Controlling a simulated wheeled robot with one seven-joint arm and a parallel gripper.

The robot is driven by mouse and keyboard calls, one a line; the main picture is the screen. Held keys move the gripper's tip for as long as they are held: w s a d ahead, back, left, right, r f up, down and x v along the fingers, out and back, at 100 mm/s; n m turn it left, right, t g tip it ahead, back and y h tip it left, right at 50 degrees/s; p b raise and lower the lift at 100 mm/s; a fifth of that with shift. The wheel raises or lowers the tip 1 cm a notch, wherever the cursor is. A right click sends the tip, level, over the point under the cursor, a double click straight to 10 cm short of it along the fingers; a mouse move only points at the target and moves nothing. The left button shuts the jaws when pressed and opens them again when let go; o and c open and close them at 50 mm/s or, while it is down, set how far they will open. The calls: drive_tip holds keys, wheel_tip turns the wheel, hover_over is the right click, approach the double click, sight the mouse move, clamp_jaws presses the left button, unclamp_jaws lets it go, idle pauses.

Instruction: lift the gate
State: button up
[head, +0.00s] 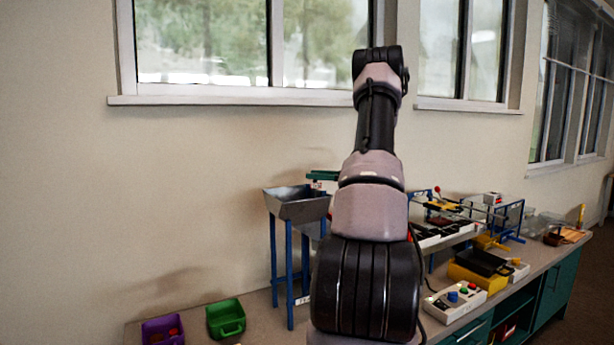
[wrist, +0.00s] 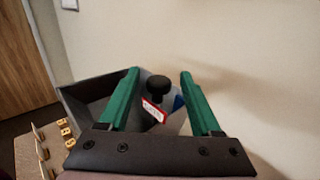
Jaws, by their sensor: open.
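A grey metal hopper (head: 298,204) stands on blue legs at the left part of the bench; its grey wall also shows in the wrist view (wrist: 85,97). In the wrist view a black round knob (wrist: 158,84) stands at the hopper, with a red-edged white label (wrist: 153,110) below it. I take the knob to be the gate's handle; the gate plate itself is mostly hidden. My gripper (wrist: 160,73) is open, its green fingers to the left and right of the knob in the picture, with gaps on both sides. In the head view my arm hides most of the gripper.
A purple bin (head: 163,331) and a green bin (head: 226,319) sit left of the hopper. A button box (head: 454,301), a yellow tray (head: 475,279) and a blue frame (head: 508,218) stand to the right. The wall is close behind the hopper.

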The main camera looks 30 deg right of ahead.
drive_tip(key=shift+x, duration=1.8)
clamp_jaws()
